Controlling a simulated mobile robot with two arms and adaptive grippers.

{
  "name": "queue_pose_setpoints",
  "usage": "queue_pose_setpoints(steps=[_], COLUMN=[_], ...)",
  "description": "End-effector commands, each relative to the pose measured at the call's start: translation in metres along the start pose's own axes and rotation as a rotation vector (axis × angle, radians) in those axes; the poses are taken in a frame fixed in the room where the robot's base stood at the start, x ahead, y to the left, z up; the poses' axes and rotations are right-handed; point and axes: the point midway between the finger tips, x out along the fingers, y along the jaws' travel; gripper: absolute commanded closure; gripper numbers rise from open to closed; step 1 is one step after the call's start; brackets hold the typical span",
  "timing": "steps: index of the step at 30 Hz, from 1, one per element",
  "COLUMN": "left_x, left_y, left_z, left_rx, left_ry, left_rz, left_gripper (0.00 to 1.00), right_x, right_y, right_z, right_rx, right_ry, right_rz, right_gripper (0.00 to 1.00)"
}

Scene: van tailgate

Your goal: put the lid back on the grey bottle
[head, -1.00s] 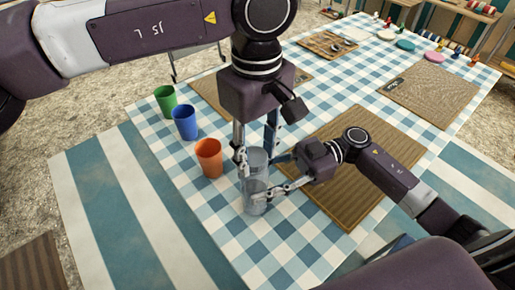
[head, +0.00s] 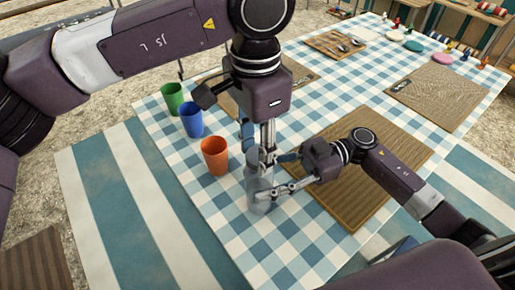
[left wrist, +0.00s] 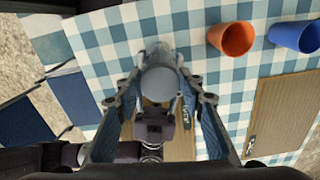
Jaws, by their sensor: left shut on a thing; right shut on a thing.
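The grey, see-through bottle (head: 259,196) stands upright on the checked tablecloth. My right gripper (head: 266,184) is shut on its side from the right. My left gripper (head: 258,150) points straight down over the bottle and is shut on the grey lid (left wrist: 160,82) at its top. In the left wrist view the round lid lies between the two fingers, with the bottle beneath it. The seam between lid and bottle is hidden, so I cannot tell how it is seated.
An orange cup (head: 215,156), a blue cup (head: 192,120) and a green cup (head: 172,99) stand in a row left of the bottle. The cloth in front is clear.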

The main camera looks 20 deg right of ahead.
Motion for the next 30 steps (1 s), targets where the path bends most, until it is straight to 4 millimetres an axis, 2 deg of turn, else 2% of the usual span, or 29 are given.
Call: queue_pose_setpoints(steps=[3,12,13,17,26,30], left_x=[-0.001,-0.001,-0.001,-0.001,-0.001,-0.011], left_y=[-0.001,-0.002,-0.002,-0.001,-0.001,-0.001], left_z=[0.0,0.0,0.0,0.0,0.0,-0.001], left_rx=[0.064,0.074,0.074,0.074,0.074,0.074], left_ry=[0.002,0.002,0.002,0.002,0.001,0.002], left_rz=[-0.002,-0.003,-0.003,-0.002,-0.001,-0.001], left_gripper=[0.71,0.71,0.62,0.48,0.47,0.47], right_x=[0.0,0.0,0.0,0.0,0.0,0.0], right_y=[-0.001,-0.001,-0.001,-0.001,-0.001,0.0], right_z=[0.0,0.0,0.0,0.0,0.0,0.0], right_rx=[0.0,0.0,0.0,0.0,0.0,0.0], right_ry=[-0.001,-0.001,-0.001,-0.001,0.0,0.0], right_rz=[-0.003,-0.003,-0.003,-0.003,-0.002,-0.001], right_gripper=[1.0,1.0,1.0,1.0,1.0,1.0])
